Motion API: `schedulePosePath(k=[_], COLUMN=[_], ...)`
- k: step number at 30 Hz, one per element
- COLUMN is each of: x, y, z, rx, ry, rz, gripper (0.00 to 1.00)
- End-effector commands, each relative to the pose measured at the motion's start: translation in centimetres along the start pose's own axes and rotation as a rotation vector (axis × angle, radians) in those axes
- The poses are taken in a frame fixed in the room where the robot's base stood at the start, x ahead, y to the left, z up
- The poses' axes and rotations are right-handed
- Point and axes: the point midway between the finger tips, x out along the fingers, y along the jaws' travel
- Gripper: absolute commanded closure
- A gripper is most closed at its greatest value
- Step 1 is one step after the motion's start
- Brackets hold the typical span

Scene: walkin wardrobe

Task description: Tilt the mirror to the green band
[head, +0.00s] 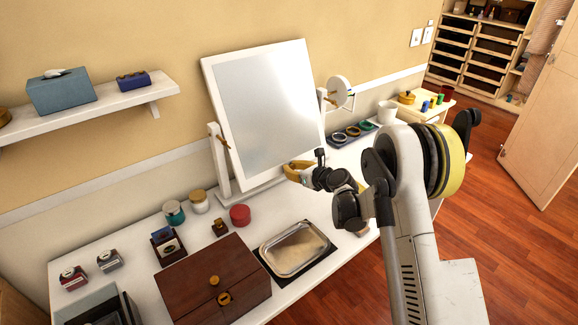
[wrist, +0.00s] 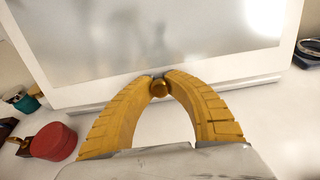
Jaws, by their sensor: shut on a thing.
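The mirror (head: 265,105) has a white frame and a grey glass. It leans in a white stand on the dressing table, and its lower edge fills the top of the wrist view (wrist: 150,40). A round brass knob (wrist: 159,89) sits at the middle of its lower edge. My gripper (wrist: 160,80) has its yellow fingers closed on this knob; the fingers also show in the head view (head: 292,170). A white dial disc (head: 339,88) stands at the mirror's right side with small coloured marks. I cannot make out a green band or the pointer's reading.
A silver tray (head: 294,249), a brown wooden box (head: 212,283) and a red round box (head: 240,215) stand in front of the mirror. Several jars are at its left, with ring-shaped items (head: 352,131) at its right. A wall shelf (head: 90,108) is at left.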

Motion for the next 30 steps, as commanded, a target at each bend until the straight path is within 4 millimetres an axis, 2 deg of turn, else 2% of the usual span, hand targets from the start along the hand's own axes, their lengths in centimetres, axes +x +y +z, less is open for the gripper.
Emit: schedulePosePath(k=[3,7,8,16,20,23,30], x=[0.0,0.0,0.0,0.0,-0.9,-2.6,-8.1], y=[0.1,0.1,0.1,0.0,-0.1,-0.1,-0.1], z=[-0.1,-0.2,-0.2,-0.1,-0.1,-0.1,-0.1], rx=[-0.001,-0.002,-0.002,-0.002,-0.002,-0.002,-0.001], ry=[0.001,0.001,0.001,0.000,-0.001,-0.001,0.000], rz=[0.002,0.002,0.001,0.001,-0.001,-0.002,-0.002], gripper=[1.00,0.59,0.57,0.57,0.57,0.57,0.57])
